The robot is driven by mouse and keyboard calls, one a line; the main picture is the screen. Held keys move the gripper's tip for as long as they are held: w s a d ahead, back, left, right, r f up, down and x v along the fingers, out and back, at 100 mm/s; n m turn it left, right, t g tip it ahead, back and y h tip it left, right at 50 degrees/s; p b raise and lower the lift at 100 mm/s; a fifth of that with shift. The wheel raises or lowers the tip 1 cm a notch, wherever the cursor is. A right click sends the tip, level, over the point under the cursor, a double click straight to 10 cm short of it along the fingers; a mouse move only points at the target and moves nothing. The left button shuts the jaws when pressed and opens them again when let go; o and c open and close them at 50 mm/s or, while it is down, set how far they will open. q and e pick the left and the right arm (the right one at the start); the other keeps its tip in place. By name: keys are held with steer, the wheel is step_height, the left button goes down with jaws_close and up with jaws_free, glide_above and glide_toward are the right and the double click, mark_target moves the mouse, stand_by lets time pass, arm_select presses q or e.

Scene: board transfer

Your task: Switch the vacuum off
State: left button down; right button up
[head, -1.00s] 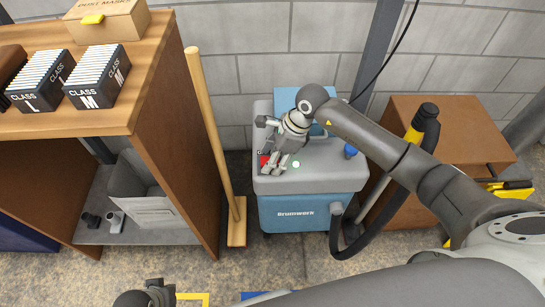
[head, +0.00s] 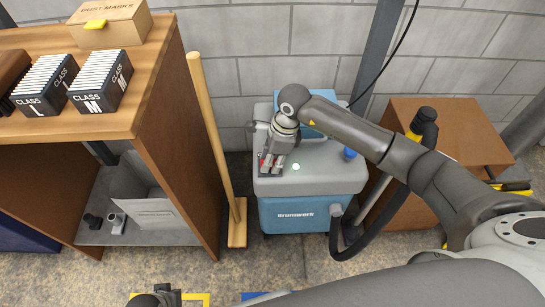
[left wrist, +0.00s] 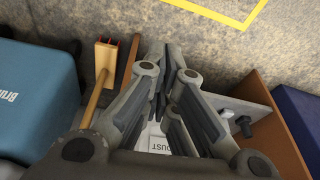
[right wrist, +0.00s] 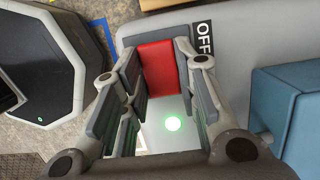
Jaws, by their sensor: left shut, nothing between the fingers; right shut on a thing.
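The vacuum (head: 296,216) is a grey-topped blue machine against the wall. Its red switch (right wrist: 158,70) lies between my right gripper's fingers in the right wrist view, beside a black OFF label (right wrist: 203,39). A green light (right wrist: 173,124) glows near it; it also shows in the head view (head: 296,167). My right gripper (head: 270,169) is over the left of the vacuum's top, shut on the red switch. The fingers hide most of the switch in the head view. My left gripper (left wrist: 165,80) is shut and empty, low above the floor, away from the vacuum.
A broom (head: 213,140) leans between the vacuum and a wooden shelf (head: 175,130) holding filter boxes (head: 100,80). A black hose (head: 350,240) hangs at the vacuum's right, before a brown cabinet (head: 455,110). The floor in front is partly clear.

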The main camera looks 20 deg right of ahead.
steer(key=shift+w+a+r+h, duration=0.1)
steer(key=shift+a+h, duration=0.15)
steer(key=shift+h, duration=0.35)
arm_select(q)
steer(key=shift+s+f, duration=0.25)
steer(key=shift+f, duration=0.75)
arm_select(e)
steer(key=shift+a+g+h, duration=0.1)
steer(key=shift+g+h, duration=0.3)
steer(key=shift+h, duration=0.2)
steer(key=o, duration=1)
steer(key=shift+r, duration=0.4)
step_height(320, 180, up, 11)
